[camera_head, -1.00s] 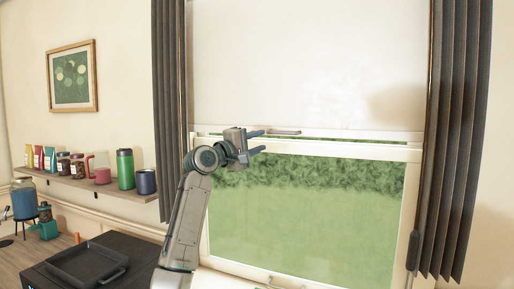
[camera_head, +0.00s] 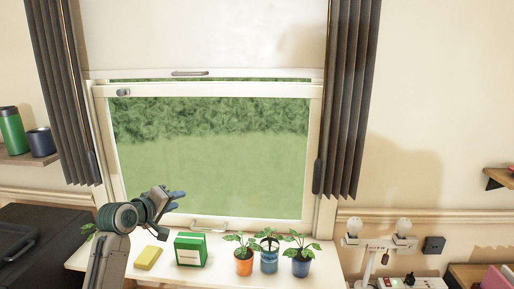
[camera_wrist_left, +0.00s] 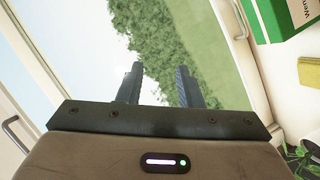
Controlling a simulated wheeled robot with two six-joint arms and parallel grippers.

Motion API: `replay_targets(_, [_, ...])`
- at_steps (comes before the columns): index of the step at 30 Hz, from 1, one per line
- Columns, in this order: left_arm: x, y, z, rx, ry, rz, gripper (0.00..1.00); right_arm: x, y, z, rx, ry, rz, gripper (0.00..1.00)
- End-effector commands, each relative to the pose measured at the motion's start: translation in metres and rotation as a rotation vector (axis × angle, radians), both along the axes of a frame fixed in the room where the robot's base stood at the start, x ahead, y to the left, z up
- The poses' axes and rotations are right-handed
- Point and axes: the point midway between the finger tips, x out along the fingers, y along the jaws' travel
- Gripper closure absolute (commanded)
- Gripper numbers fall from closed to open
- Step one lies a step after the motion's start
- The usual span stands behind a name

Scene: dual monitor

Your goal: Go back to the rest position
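My left gripper (camera_head: 178,194) is in front of the lower left part of the window (camera_head: 210,150), above the white sill. In the left wrist view, the two fingers of my left gripper (camera_wrist_left: 160,88) stand apart with nothing between them, and the window glass shows beyond. The roller blind (camera_head: 200,35) hangs over the top of the window, with a grey handle (camera_head: 190,73) on its lower bar. My right gripper is not in view.
On the sill (camera_head: 212,277) are a yellow sponge-like block (camera_head: 148,258), a green box (camera_head: 190,250) and plants in orange (camera_head: 243,266), blue (camera_head: 269,262) and dark blue (camera_head: 301,266) pots. Dark curtains (camera_head: 345,110) hang at both sides. A lamp-like stand (camera_head: 378,247) is at right.

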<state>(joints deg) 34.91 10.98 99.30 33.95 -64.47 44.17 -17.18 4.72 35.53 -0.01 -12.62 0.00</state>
Motion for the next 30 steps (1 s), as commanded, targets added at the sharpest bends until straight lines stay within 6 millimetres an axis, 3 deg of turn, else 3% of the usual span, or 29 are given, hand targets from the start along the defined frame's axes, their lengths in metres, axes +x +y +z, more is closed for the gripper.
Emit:
replay_targets(1, [-0.019,-0.002,-0.035,0.061,0.036,-0.008,0.68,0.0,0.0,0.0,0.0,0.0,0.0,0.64])
replay_targets(6, [-0.088,-0.003,-0.128,0.271,0.141,-0.044,0.68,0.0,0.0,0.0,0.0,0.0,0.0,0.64])
replay_targets(12, [-0.185,0.001,-0.212,0.503,0.272,-0.114,0.68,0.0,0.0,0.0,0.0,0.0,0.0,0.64])
replay_targets(15, [-0.238,0.004,-0.244,0.611,0.34,-0.161,0.68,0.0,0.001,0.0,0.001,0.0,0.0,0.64])
replay_targets(21, [-0.341,0.012,-0.283,0.797,0.471,-0.263,0.68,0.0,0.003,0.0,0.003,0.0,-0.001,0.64])
replay_targets(24, [-0.377,0.016,-0.29,0.858,0.518,-0.303,0.68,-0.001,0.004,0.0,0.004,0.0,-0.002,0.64])
replay_targets(30, [-0.43,0.022,-0.296,0.941,0.588,-0.367,0.68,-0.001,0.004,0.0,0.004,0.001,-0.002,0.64])
